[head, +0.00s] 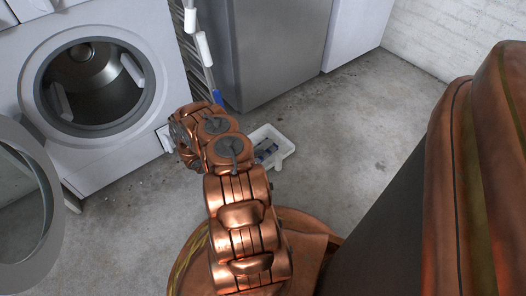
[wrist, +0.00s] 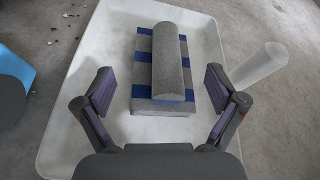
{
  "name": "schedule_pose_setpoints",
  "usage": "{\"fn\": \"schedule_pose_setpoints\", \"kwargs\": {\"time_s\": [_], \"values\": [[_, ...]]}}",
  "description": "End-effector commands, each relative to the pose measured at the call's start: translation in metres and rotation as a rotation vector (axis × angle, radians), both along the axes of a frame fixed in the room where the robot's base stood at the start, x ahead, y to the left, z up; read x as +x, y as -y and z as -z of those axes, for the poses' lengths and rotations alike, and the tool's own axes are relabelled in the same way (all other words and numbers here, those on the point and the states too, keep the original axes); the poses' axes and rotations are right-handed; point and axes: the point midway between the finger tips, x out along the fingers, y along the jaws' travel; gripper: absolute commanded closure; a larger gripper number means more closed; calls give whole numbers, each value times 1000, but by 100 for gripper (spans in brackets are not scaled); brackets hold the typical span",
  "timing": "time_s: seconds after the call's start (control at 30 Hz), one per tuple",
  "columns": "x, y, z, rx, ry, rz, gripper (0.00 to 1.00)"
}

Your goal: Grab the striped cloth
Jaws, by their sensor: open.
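The striped cloth (wrist: 146,72), grey with blue stripes, lies folded in a white tray (wrist: 72,118) on the floor. A grey half-round roll with a blue edge (wrist: 172,60) lies along the top of it; I cannot tell whether it is part of the cloth. My gripper (wrist: 160,92) is open in the wrist view, its fingers apart on the left and right of the cloth, with nothing held. In the head view the tray (head: 287,146) shows beyond my arm, with a bit of blue and grey cloth (head: 265,151) inside. My arm hides the gripper there.
A washing machine (head: 125,160) with its round door (head: 52,225) open stands at the left. Grey and white cabinets (head: 275,60) stand behind. Concrete floor (head: 350,140) is clear to the right.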

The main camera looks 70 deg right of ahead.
Motion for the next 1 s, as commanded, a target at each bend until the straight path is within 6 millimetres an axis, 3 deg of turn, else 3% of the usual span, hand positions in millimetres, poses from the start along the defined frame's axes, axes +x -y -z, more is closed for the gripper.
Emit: {"fn": "schedule_pose_setpoints", "kwargs": {"time_s": [0.4, 0.67, 1.0], "values": [[-16, 38, 23, -1, 2, 2, 5], [-17, 40, 21, 0, 1, 1, 5], [-18, 40, 21, 0, 1, 1, 40]]}}
